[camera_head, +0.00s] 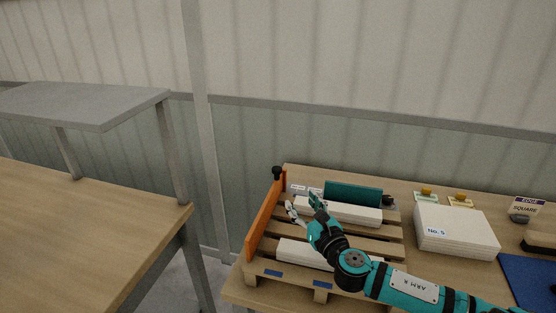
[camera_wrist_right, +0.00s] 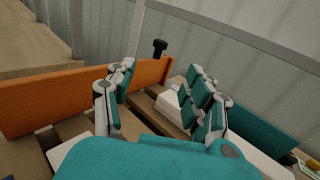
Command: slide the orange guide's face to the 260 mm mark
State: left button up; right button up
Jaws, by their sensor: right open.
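The orange guide (camera_head: 264,222) is a long upright board along the left side of the slatted wooden pallet (camera_head: 385,249). A black knob (camera_head: 277,173) stands at its far end; in the right wrist view the guide (camera_wrist_right: 40,98) runs behind the left finger, and the knob (camera_wrist_right: 159,48) shows beyond the fingertips. My right gripper (camera_head: 302,203) is open and empty, just to the right of the guide. I cannot tell whether a finger touches it. My left gripper is not in view.
White blocks (camera_head: 352,212) and a teal bar (camera_head: 352,193) lie on the pallet right of my gripper. A white stack (camera_head: 455,232) stands further right on the table. A gap separates this table from the wooden bench (camera_head: 80,235) at left.

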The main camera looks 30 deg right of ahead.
jog(key=p, duration=0.1)
send_near(279, 171)
jog(key=w, duration=0.3)
jog(key=w+d, duration=0.1)
jog(key=w, duration=0.3)
jog(key=w+d+p, duration=0.1)
jog(key=w, duration=0.2)
jog(key=shift+w+f, duration=0.1)
jog(key=shift+w, duration=0.05)
jog(key=shift+w+d, duration=0.1)
jog(key=shift+w, duration=0.45)
pick_arm(q)
jog(key=shift+s+r, duration=0.2)
jog(key=shift+r, duration=0.35)
jog(key=shift+s+r, duration=0.2)
jog(key=shift+r, duration=0.3)
jog(key=shift+s+a, duration=0.1)
pick_arm(e)
jog(key=shift+c, duration=0.3)
